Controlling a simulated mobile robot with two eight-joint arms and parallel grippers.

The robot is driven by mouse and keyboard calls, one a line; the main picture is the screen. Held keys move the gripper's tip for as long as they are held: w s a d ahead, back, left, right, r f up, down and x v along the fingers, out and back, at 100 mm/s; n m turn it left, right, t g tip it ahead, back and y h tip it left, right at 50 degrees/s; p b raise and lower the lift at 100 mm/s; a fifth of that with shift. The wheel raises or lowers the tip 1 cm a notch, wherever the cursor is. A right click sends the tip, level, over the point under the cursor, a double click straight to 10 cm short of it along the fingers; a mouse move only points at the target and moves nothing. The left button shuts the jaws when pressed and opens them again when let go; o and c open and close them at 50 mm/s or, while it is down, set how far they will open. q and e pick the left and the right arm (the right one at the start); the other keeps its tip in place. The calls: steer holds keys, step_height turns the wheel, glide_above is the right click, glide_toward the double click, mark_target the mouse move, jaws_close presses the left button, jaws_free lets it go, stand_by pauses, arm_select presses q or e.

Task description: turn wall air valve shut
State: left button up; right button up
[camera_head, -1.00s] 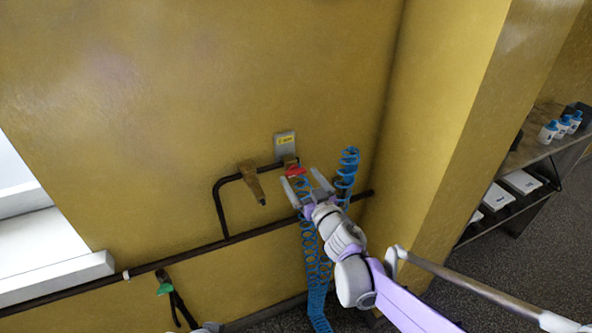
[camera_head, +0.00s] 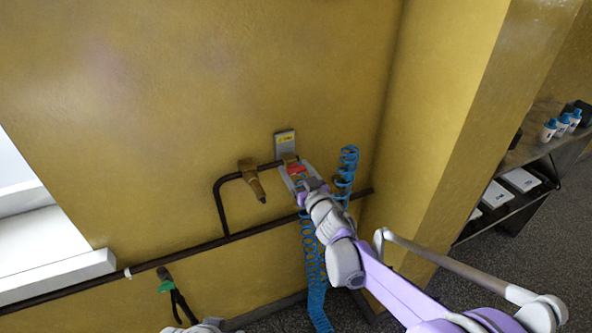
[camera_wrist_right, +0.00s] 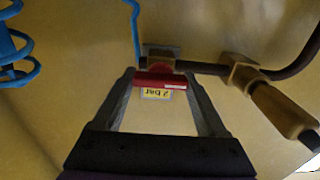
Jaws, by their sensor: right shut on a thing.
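The red valve handle (camera_head: 297,170) sits at the end of the dark wall pipe, under a small grey plate (camera_head: 285,144) on the yellow wall. My right gripper (camera_head: 293,172) reaches it from the lower right. In the right wrist view the red handle (camera_wrist_right: 162,80) lies crosswise between the two fingertips, and the gripper is shut on it. The brass valve body (camera_wrist_right: 160,52) shows just behind the handle. The fingers partly cover the handle in the head view.
A brass fitting (camera_head: 251,180) hangs from the pipe left of the valve. A blue coiled hose (camera_head: 346,175) hangs right of and below the gripper. A dark tool with a green part (camera_head: 165,285) is at lower left. A shelf (camera_head: 530,148) with bottles stands right.

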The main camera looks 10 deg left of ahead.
steer(key=shift+c, duration=0.9)
steer(key=shift+n, duration=0.4)
steer(key=n+b, duration=0.1)
steer(key=n, duration=0.1)
steer(key=shift+f+n, duration=0.1)
steer(key=shift+n, duration=0.3)
steer(key=n, duration=0.4)
steer(key=shift+s+a+b, duration=0.1)
steer(key=shift+b, duration=0.3)
steer(key=n, duration=1)
steer(key=shift+a+f, duration=0.1)
steer(key=shift+f, duration=0.05)
steer(key=shift+n+p, duration=0.3)
